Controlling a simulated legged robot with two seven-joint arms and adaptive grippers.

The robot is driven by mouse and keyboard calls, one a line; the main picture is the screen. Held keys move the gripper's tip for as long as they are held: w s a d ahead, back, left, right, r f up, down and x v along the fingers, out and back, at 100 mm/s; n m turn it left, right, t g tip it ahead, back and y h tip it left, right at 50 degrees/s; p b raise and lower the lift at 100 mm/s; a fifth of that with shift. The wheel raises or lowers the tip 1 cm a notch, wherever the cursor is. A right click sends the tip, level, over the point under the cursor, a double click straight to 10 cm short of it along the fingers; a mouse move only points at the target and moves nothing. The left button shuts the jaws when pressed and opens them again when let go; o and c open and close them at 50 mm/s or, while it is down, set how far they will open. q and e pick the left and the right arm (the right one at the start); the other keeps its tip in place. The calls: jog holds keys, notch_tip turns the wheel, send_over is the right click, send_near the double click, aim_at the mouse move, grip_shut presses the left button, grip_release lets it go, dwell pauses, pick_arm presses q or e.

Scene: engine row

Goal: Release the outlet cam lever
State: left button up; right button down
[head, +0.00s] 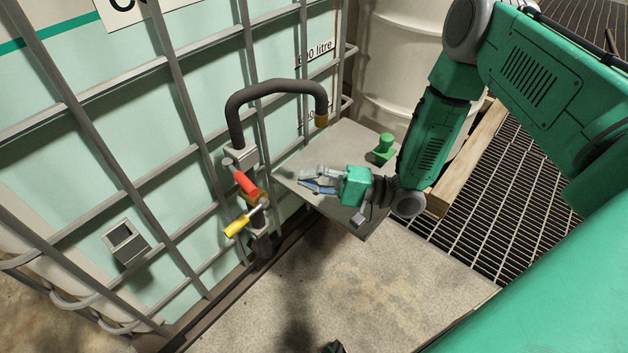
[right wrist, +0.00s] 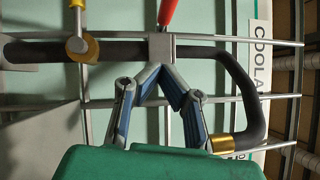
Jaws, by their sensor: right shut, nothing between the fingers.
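An outlet fitting with two levers sits on the front of the caged tank. A red lever (head: 246,185) tilts at its upper part, and a yellow-tipped lever (head: 238,226) points down-left below a brass collar (head: 258,198). The right wrist view shows the red lever (right wrist: 169,12) at top centre and the yellow tip (right wrist: 77,4) above a brass collar (right wrist: 83,47). I cannot tell which is the cam lever. My right gripper (head: 302,179) is right of the fitting, apart from it. Its fingertips (right wrist: 163,73) meet, with nothing between them. My left gripper is not visible.
A dark hose (head: 275,87) arches from the fitting's top to a loose brass end (head: 321,119). Grey cage bars (head: 180,85) cover the tank. A grey plate (head: 345,150) under my right gripper carries a green part (head: 383,149). A pale drum (head: 398,65) stands behind.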

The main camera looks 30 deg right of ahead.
aim_at(247, 178)
jog(key=a, duration=0.2)
jog(key=w+a+r+b, duration=0.1)
jog(key=a, duration=0.2)
jog(key=w+a, duration=0.1)
jog(key=a, duration=0.2)
jog(key=shift+w+a+r+b, duration=0.2)
jog(key=shift+a+r+b, duration=0.05)
jog(key=shift+r+b, duration=0.05)
